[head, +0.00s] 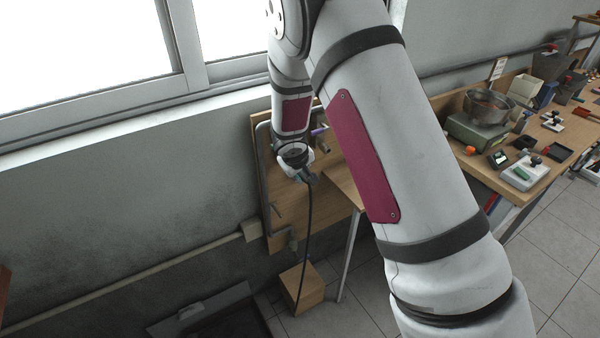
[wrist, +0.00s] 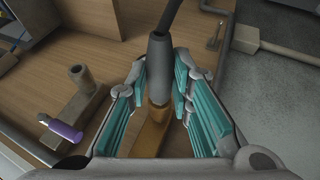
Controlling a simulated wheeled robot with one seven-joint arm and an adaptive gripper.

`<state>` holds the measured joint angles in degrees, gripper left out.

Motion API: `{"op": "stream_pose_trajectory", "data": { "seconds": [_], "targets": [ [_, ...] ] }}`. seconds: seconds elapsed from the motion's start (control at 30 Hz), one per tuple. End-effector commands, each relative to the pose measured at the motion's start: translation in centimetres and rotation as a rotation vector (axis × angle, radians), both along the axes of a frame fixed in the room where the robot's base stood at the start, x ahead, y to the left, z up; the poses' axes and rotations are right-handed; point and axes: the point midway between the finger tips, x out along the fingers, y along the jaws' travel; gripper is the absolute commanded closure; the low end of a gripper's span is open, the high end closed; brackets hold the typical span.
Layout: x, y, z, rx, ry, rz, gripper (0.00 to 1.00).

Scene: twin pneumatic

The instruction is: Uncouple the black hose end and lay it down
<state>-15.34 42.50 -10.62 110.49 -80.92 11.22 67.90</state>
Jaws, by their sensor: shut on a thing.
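The black hose end (wrist: 158,65) is a dark grey-black sleeve in the middle of the wrist view. The black hose (wrist: 172,15) runs from it towards the top edge. My gripper (wrist: 158,88) has its teal-padded fingers on both sides of the sleeve and is shut on it. A brass-coloured fitting (wrist: 155,114) shows at the sleeve's lower end, over a wooden block; I cannot tell whether the two are joined. In the head view my gripper (head: 297,166) is at the wooden board (head: 268,195), and the hose (head: 307,235) hangs down from it.
A pipe (wrist: 270,45) runs along the wall at right. A wooden box (head: 302,288) stands on the floor. A cluttered workbench (head: 475,180) is at right.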

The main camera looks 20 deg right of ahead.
Motion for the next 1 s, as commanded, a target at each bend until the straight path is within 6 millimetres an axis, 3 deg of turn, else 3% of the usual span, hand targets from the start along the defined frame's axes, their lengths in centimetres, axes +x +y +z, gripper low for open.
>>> {"op": "stream_pose_trajectory", "data": {
  "seconds": [1.0],
  "targets": [
    [-0.84, -0.30, -0.08, -0.002, 0.002, -0.003, 1.00]
  ]
}}
